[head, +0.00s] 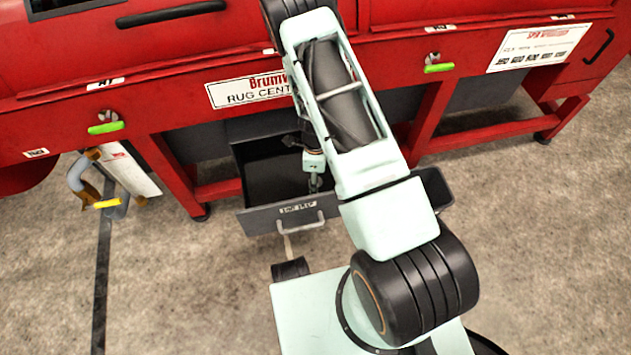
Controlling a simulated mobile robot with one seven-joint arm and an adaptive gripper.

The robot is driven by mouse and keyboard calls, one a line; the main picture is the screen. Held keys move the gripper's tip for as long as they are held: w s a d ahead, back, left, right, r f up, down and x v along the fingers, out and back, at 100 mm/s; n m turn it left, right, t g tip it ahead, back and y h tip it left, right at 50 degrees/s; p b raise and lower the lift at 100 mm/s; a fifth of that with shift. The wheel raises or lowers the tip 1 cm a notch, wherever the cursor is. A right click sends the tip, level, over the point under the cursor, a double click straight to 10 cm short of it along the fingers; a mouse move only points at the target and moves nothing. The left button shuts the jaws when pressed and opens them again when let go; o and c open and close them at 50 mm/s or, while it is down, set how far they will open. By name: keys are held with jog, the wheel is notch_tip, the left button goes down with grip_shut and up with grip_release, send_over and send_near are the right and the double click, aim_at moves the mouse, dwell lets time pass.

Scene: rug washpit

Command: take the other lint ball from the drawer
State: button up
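The grey drawer (262,219) stands pulled out below the red machine. Its front has a white label and a bar handle. Its dark inside shows to the left of my arm, and that part looks bare. My arm reaches over the drawer from the front and hides its right part. My gripper (315,184) points down at the drawer, just behind its front panel. It is small and partly dark, so its fingers cannot be made out as open or shut. No lint ball can be made out; one may be hidden by my arm or gripper.
The red rug machine (180,95) spans the back, with green-handled valves (104,128) and legs (172,178) on both sides of the drawer. A grey and yellow tool (84,178) hangs at left beside a white board. The carpeted floor (540,240) is clear at right.

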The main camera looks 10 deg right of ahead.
jog(key=c, duration=0.7)
